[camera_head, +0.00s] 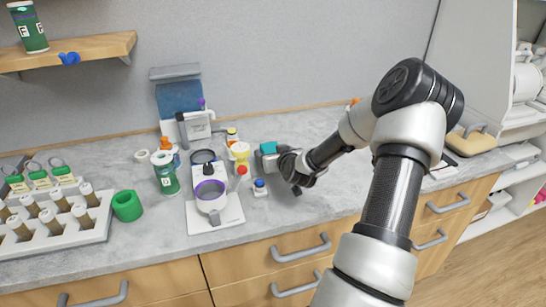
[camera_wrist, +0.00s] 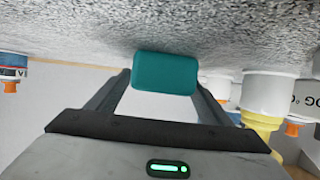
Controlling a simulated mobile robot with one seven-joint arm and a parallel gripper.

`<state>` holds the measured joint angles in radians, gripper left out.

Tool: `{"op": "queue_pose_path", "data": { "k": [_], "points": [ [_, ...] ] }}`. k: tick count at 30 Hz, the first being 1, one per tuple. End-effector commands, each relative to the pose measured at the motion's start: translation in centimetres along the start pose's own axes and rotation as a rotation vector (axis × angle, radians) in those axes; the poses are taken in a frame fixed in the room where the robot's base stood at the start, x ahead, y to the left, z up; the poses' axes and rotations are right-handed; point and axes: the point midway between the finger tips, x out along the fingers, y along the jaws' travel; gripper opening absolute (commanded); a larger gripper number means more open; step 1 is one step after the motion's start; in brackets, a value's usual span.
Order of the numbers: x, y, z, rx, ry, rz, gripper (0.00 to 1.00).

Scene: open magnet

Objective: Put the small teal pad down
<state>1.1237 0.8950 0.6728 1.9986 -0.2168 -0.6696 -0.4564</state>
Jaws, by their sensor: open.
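The small teal pad (camera_wrist: 167,73) is a rounded block, seen in the wrist view at the far end of my gripper (camera_wrist: 164,92). In the head view the teal pad (camera_head: 268,147) shows just beyond my gripper (camera_head: 270,160), low over the counter. My gripper's fingers are partly hidden there by its own body.
A white device with a purple-rimmed cup (camera_head: 210,190) and a small blue-capped bottle (camera_head: 260,187) stand left of my gripper. A yellow container (camera_head: 240,153) is close by. A green ring (camera_head: 127,205) and a vial rack (camera_head: 60,240) are further left.

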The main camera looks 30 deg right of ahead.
Motion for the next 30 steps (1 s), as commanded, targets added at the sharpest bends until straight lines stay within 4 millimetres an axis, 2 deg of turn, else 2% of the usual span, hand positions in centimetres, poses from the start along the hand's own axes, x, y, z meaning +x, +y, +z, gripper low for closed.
{"op": "queue_pose_path", "data": {
  "k": [8, 15, 17, 25, 30],
  "points": [
    [0.3, 0.0, 0.0, 0.001, 0.0, 0.0, 0.72],
    [0.3, 0.0, 0.0, 0.001, 0.0, 0.0, 0.31],
    [0.3, 0.0, 0.0, 0.0, 0.0, 0.0, 0.26],
    [0.0, 0.0, -0.7, -0.002, 0.001, 0.001, 0.26],
    [-1.1, 0.1, -3.5, -0.005, 0.003, 0.002, 0.26]
  ]
}}
